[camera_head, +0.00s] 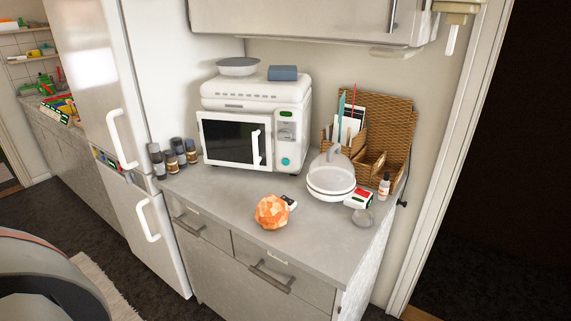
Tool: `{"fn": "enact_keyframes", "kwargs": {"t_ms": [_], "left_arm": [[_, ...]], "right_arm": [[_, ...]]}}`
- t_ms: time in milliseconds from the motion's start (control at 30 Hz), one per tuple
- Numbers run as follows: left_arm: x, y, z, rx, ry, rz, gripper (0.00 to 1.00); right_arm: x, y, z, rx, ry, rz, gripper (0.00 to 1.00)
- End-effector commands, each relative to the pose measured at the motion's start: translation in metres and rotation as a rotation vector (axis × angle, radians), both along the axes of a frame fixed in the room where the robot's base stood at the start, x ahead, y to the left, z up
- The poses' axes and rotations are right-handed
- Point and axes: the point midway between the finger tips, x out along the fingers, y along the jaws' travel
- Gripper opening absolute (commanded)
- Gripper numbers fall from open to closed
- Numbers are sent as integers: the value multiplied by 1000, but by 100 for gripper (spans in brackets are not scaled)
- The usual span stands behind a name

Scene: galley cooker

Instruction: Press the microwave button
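A white microwave (255,125) stands on the grey counter against the back wall, with its dark-windowed door closed. Its control panel (287,131) is on the right of its front, with a small green display at the top. A round teal button (285,161) sits at the bottom of that panel. Neither of my grippers shows in the head view, so their positions and states cannot be seen.
An orange faceted ball (272,212), white round dishes (330,177) and a wicker organizer (392,125) stand on the counter (215,190). Several small jars (175,151) stand left of the microwave, beside the white fridge (165,60). A cabinet (300,18) hangs above.

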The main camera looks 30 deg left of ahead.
Motion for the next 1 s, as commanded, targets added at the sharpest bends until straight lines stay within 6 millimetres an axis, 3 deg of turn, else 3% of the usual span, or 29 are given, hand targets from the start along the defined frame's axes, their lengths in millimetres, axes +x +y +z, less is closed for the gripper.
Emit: {"fn": "enact_keyframes", "kwargs": {"t_ms": [33, 100, 1000], "left_arm": [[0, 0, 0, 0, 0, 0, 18], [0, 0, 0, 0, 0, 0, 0], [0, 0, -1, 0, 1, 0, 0]], "right_arm": [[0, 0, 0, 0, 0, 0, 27], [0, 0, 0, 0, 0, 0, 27], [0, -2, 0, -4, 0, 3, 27]]}}
